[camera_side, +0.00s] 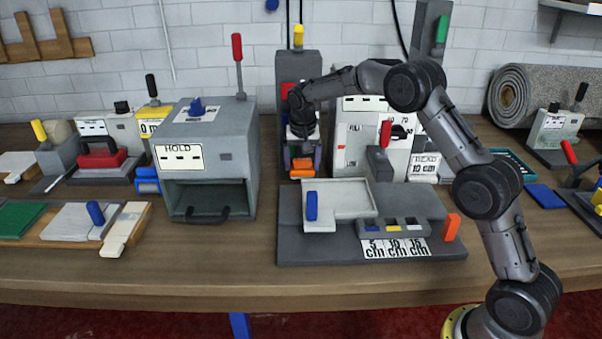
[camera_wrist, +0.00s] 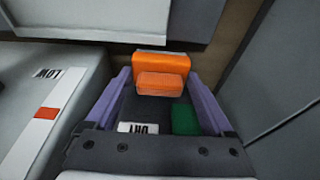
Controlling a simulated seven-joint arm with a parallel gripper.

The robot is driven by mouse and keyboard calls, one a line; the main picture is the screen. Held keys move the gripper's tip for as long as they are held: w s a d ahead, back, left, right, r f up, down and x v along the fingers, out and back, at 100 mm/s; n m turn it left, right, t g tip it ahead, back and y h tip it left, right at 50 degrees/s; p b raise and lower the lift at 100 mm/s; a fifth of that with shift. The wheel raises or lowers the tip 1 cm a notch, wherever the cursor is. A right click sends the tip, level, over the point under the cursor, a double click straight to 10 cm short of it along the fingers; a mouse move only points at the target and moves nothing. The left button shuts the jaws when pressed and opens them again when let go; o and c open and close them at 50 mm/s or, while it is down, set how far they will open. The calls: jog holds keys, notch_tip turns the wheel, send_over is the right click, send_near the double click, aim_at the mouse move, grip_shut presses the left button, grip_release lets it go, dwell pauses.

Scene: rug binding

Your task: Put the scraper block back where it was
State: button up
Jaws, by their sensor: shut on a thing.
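The scraper block, which I take to be the orange block with a smaller raised orange part (camera_wrist: 161,66), sits between the purple fingertips of my gripper (camera_wrist: 160,82). The fingers are shut on it. In the side view my gripper (camera_side: 303,158) points down in front of the tall dark grey machine (camera_side: 298,66), with the orange block (camera_side: 302,173) low at its fingertips. Below the block in the wrist view are a white DRY label (camera_wrist: 138,128) and a green patch (camera_wrist: 185,119) on a dark surface. I cannot tell whether the block touches what is under it.
The grey HOLD box (camera_side: 209,140) with an open front stands to the left. A white machine with a red lever (camera_side: 386,134) stands close on the right. A grey fixture plate (camera_side: 290,245) with a pale tray (camera_side: 352,197) lies in front. A white LOW-marked panel (camera_wrist: 50,72) is beside the fingers.

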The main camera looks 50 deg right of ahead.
aim_at(301, 168)
jog(key=shift+a+x, duration=0.15)
jog(key=shift+x, duration=0.75)
jog(key=shift+a+x, duration=0.2)
jog(key=shift+x, duration=0.75)
jog(key=shift+f, duration=0.1)
jog(key=shift+f, duration=0.15)
jog(key=o, duration=0.9)
